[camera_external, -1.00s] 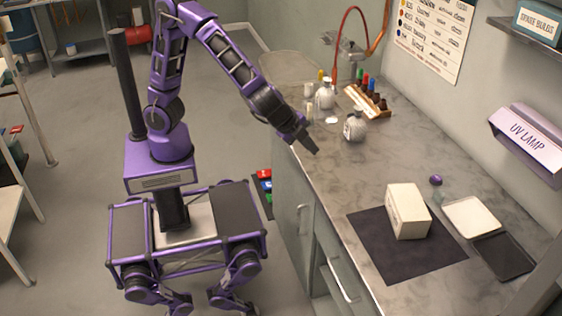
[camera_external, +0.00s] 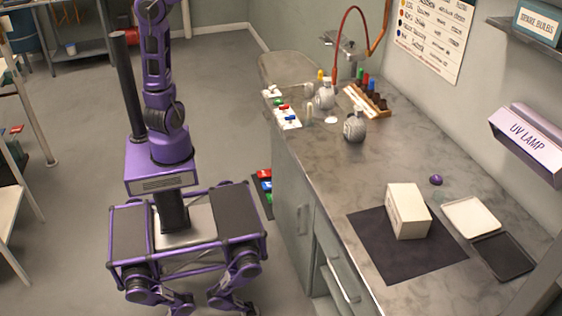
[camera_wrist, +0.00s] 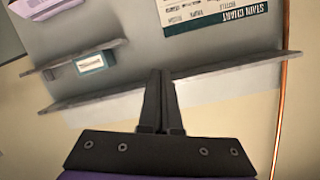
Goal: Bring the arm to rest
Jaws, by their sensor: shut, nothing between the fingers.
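My arm (camera_external: 158,65) is raised nearly straight up above my base in the external view, and its upper end is cut off by the top of the picture. My gripper (camera_wrist: 161,75) shows in the wrist view with its two dark fingers together and nothing between them. Beyond the fingers are the wall, a shelf (camera_wrist: 100,98) and the stain chart (camera_wrist: 215,14), all apart from the gripper. The gripper itself is out of the external view.
The counter (camera_external: 400,150) stands right of my base. It holds a white box (camera_external: 407,212) on a dark mat (camera_external: 365,235), round bottles (camera_external: 355,127), a rack (camera_external: 365,100), a white tray (camera_external: 470,217) and a black tray (camera_external: 503,255).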

